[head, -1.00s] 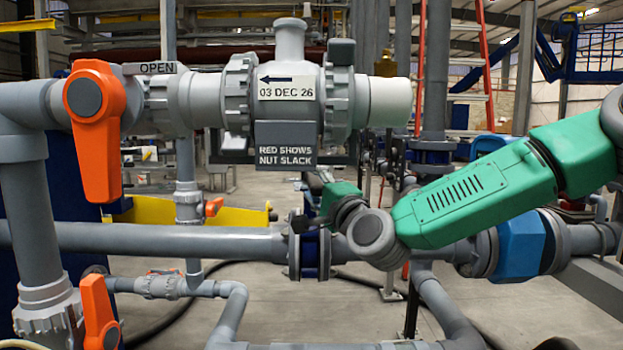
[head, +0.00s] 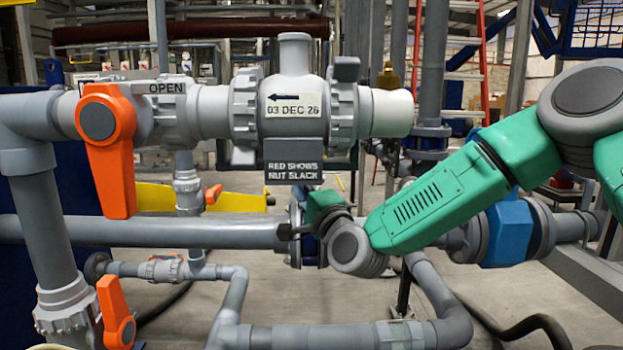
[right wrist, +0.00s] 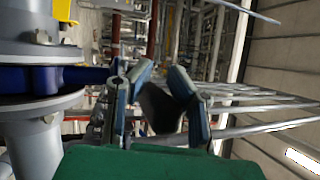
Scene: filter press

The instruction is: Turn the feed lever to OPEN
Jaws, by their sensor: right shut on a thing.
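The orange lever (head: 110,160) with a grey hub hangs straight down from the upper left pipe. An OPEN plate (head: 167,88) sits just right of its hub. My right arm comes in from the right, and my right gripper (head: 290,230) is small and partly hidden near the blue pipe flange, right of the lever and apart from it. In the right wrist view my right gripper (right wrist: 158,100) has its fingers around a dark grey piece (right wrist: 160,108); I cannot tell what it is. My left gripper is not in view.
A grey valve body with a date label (head: 292,105) and a "RED SHOWS NUT SLACK" plate (head: 292,160) stands right of the lever. A second orange lever (head: 115,312) is at lower left. A horizontal grey pipe (head: 140,232) crosses below. Open floor shows between the pipes.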

